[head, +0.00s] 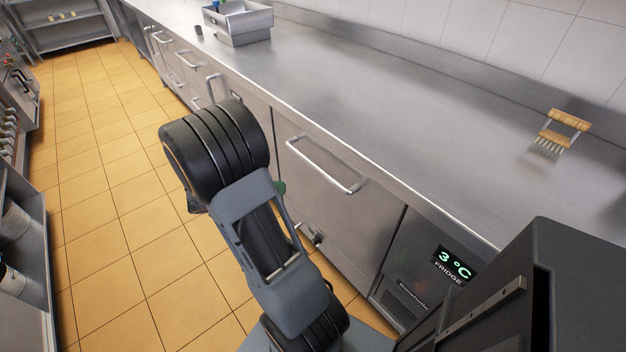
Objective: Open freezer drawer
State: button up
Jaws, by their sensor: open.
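A steel drawer front with a long bar handle (324,165) is in the middle of the head view, under the counter, and looks closed. More closed steel fronts (182,62) with bar handles run along the counter to the far left. I cannot tell which is the freezer drawer; the only readable label is the fridge display (454,264) at lower right, showing 3 °C. My arm stands in front of the counter. A small part of my gripper (314,236) shows beside the arm, low before the nearest front. It is open, and its fingers are mostly hidden.
The steel countertop (340,80) is mostly clear. A steel container (240,24) stands at its far end and a wooden-handled brush (560,132) lies at right. Orange floor tiles (110,190) leave free room at left. Shelves (22,260) line the left edge.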

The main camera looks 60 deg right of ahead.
aim_at(314, 166)
jog(key=w+d+f+n+t+h+b, duration=0.1)
jog(key=w+d+f+n+h+b, duration=0.3)
jog(key=d+f+n+h, duration=0.5)
jog(key=s+d+n, duration=0.1)
jog(key=d, duration=0.2)
jog(key=s+d+r+n+y, duration=0.1)
jog(key=s+d, duration=0.1)
jog(key=d, duration=0.2)
jog(key=s+d+n+y+b, duration=0.1)
jog(key=d, duration=0.2)
jog(key=shift+s+d+r+n+t, duration=0.2)
jog(key=shift+d+r+n+t, duration=0.1)
jog(key=shift+d+r+t, duration=0.1)
jog(key=shift+c, duration=0.4)
jog(key=shift+f, duration=0.1)
grip_shut()
